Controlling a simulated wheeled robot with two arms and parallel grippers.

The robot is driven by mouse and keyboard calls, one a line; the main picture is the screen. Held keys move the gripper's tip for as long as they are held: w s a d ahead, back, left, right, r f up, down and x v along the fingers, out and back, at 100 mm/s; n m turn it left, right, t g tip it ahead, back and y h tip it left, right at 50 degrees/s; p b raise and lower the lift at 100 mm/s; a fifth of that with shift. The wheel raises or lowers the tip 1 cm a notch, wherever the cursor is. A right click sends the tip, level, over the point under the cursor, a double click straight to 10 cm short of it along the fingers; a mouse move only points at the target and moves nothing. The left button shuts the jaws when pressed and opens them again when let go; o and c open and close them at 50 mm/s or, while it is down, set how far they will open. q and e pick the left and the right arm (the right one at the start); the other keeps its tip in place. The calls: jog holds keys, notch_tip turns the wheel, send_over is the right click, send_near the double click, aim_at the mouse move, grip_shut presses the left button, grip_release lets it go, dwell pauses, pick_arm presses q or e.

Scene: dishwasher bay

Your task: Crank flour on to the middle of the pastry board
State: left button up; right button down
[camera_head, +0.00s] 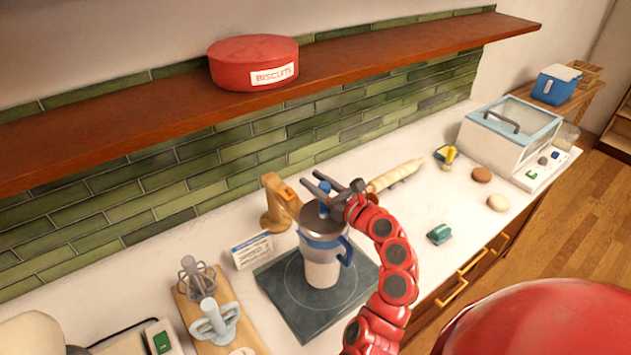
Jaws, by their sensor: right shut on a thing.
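The pastry board (286,292) is a dark square slab on the counter with a thin circle marked on it. The flour sifter (321,262), a pale metal cup with blue bands and a blue side handle, is upright over the marked circle. I cannot tell if its base touches the board. A blue crank knob (325,188) shows at its top. My right gripper (316,182) is above the sifter, its dark fingers shut around the knob. No flour is visible on the board. My left gripper is out of view.
A wooden stand (275,205) and white card (252,249) are behind the board. A rolling pin (396,176) lies behind right; a teal item (440,234) sits right. A wooden tray (247,337) with whisk-like tools is left. A shelf (385,47) with a biscuit tin (240,68) hangs above.

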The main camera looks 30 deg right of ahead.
jog(key=shift+s+d+r+m+t+h+p, duration=0.15)
jog(key=shift+d+m+h+p, duration=0.1)
jog(key=shift+m+h+p, duration=0.45)
jog(key=shift+s+d+r+m+t+h+p, duration=0.15)
jog(key=shift+d+m+h+p, duration=0.2)
jog(key=shift+h+p, duration=0.6)
jog(key=shift+d+f+m+h+p, duration=0.1)
jog(key=shift+m+h+p, duration=0.35)
jog(key=shift+p, duration=0.05)
jog(key=shift+s+d+f+m+g+h+p, duration=0.15)
jog(key=shift+s+d+m+g+h, duration=0.2)
jog(key=shift+m+h, duration=0.7)
jog(key=shift+s+d+m+g+h+p, duration=0.15)
jog(key=shift+d+m+h, duration=0.4)
jog(key=shift+h, duration=1)
jog(key=shift+s+d+f+m+g+h+p, duration=0.1)
jog(key=shift+s+d+m+g+h, duration=0.25)
jog(key=shift+m+h, duration=0.7)
jog(key=shift+h, duration=0.35)
jog(key=c, duration=0.5)
grip_release()
jog(key=shift+n, duration=0.25)
jog(key=shift+s, duration=0.1)
